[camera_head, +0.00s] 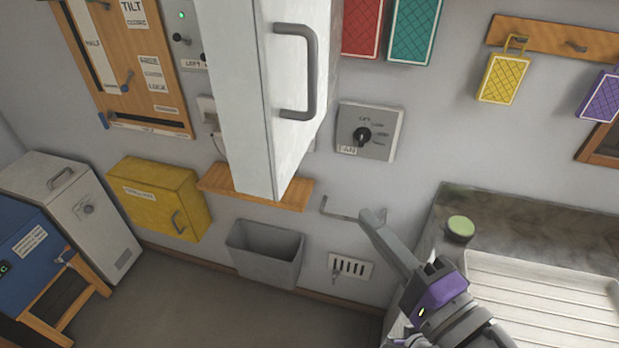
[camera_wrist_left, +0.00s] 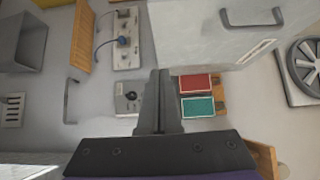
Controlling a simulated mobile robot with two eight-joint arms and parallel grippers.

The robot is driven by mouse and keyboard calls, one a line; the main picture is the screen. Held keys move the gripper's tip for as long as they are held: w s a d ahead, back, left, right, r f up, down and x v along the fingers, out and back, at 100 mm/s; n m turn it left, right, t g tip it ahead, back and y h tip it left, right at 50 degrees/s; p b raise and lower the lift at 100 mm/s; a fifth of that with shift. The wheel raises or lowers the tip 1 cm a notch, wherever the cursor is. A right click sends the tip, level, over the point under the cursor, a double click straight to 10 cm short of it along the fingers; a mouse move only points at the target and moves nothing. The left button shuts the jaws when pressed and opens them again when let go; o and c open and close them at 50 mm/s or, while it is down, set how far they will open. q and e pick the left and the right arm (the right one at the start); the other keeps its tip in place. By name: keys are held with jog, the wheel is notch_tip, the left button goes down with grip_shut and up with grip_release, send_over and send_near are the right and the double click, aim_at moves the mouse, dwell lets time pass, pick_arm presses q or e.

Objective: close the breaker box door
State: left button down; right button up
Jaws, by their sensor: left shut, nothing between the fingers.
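A tall white box-like cabinet (camera_head: 236,90) with a grey bar handle (camera_head: 313,70) hangs in front of the wall in the head view. I cannot tell for sure whether this is the breaker box or how far its door stands open. Its white face (camera_wrist_left: 205,35) and handle (camera_wrist_left: 250,20) also show at the top of the left wrist view. My left gripper (camera_head: 372,215) is shut and empty, in the head view below and right of the cabinet, apart from the handle. Its fingers (camera_wrist_left: 160,75) show together in the left wrist view. My right gripper is not in view.
A yellow box (camera_head: 158,195) is on the wall at left, with a grey bin (camera_head: 265,252) near it. A dial panel (camera_head: 370,130) is right of the cabinet. A counter with a white drainer (camera_head: 545,295) and green-lidded jar (camera_head: 460,228) lies at right.

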pick_arm(q)
jog(key=p, duration=0.1)
send_near(296, 164)
jog(key=w, duration=0.5)
jog(key=shift+a, duration=0.8)
jog(key=shift+w+a+p, duration=0.2)
jog(key=shift+a+p, duration=0.1)
jog(key=shift+a, duration=0.3)
